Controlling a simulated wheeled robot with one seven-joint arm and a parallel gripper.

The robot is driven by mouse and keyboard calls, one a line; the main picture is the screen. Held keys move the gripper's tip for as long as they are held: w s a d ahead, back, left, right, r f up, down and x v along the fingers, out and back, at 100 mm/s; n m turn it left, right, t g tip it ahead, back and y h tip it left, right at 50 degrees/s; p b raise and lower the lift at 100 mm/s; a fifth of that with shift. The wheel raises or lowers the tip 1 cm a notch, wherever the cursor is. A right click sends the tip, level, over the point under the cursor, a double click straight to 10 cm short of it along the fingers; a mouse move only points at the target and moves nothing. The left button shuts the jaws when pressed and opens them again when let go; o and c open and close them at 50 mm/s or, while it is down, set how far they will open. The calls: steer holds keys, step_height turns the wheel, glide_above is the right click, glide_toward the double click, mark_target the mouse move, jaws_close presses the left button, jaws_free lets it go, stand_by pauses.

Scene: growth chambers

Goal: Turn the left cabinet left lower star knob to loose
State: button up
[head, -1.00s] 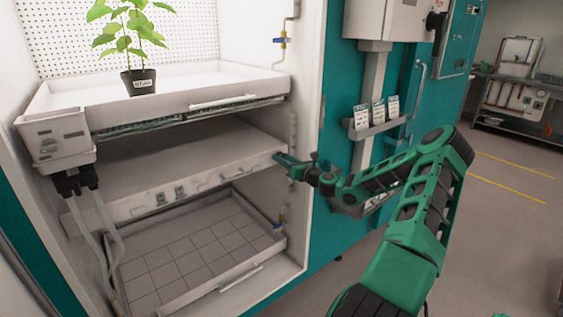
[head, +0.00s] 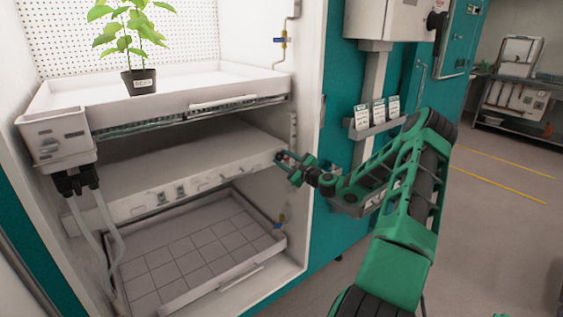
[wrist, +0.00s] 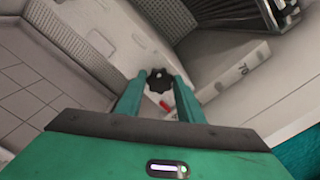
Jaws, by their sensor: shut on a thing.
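A black star knob (wrist: 159,80) sits between the fingertips of my gripper (wrist: 157,86) in the wrist view, at the pale shelf front. A small red mark (wrist: 165,105) shows just below it. In the head view my gripper (head: 284,160) reaches the right end of the middle shelf's front edge (head: 205,184), inside the open white cabinet. The fingers are shut on the knob. The knob itself is too small and covered to make out in the head view.
A potted plant (head: 140,80) stands on the upper tray (head: 200,92). A lower tray (head: 225,285) has a tiled floor. The cabinet's right wall (head: 310,110) is close beside my gripper. Open floor (head: 490,230) lies right.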

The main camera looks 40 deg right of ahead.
steer(key=n, duration=0.3)
steer(key=shift+a+f+n, duration=0.1)
steer(key=shift+n, duration=0.3)
steer(key=shift+f+n, duration=0.1)
steer(key=shift+n, duration=1.8)
steer(key=shift+a, duration=0.1)
steer(key=o, duration=1.1)
steer(key=shift+c, duration=0.2)
steer(key=shift+s, duration=0.1)
steer(key=s, duration=1)
steer(key=shift+s, duration=0.3)
